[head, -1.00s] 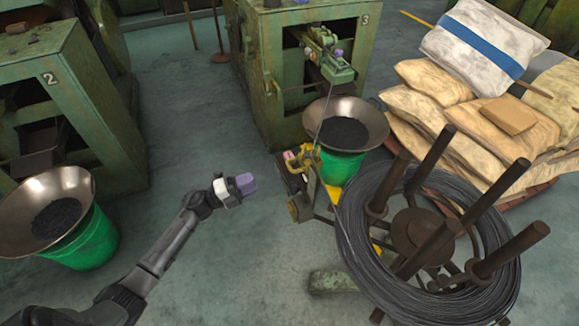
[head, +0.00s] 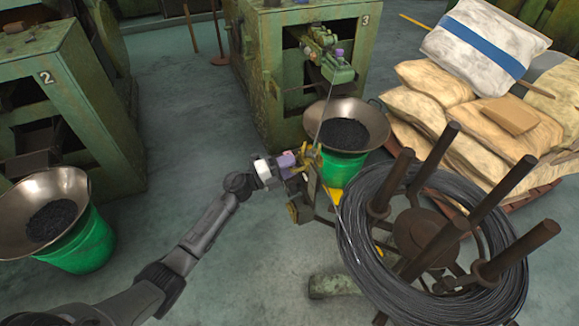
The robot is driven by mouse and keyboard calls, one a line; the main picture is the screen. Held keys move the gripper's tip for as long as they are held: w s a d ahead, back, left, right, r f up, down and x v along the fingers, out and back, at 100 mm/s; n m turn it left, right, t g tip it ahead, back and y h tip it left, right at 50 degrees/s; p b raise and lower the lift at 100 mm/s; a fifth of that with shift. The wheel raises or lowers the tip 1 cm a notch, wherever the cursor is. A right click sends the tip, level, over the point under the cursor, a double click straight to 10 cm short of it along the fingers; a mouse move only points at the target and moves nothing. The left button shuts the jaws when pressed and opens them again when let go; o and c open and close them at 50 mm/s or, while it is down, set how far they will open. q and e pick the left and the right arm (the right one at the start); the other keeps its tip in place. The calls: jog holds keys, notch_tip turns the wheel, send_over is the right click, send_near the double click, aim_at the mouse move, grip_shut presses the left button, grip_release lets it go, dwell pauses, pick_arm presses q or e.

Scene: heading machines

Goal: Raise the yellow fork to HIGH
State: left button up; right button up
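The yellow fork (head: 317,156) shows as small yellow parts on the wire guide stand, between the green bucket and the wire coil. My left gripper (head: 292,160) reaches in from the lower left, and its purple fingers are right at the left side of the yellow parts. I cannot tell whether the fingers touch the fork, or whether they are open or shut. The gripper hides part of the stand's top. No HIGH mark is readable. My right gripper is not in view.
A wire coil (head: 353,230) on a reel with upright rusty posts stands to the right. A metal bowl (head: 372,118) on a green bucket (head: 341,168) stands behind the fork, before machine 3 (head: 277,60). Sacks (head: 480,50) lie at the upper right. The floor at left centre is clear.

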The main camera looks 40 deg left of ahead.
pick_arm(q)
jog(key=shift+w, duration=0.1)
jog(key=shift+c, duration=0.5)
jog(key=shift+d, duration=0.1)
grip_shut()
jog(key=shift+r, duration=0.1)
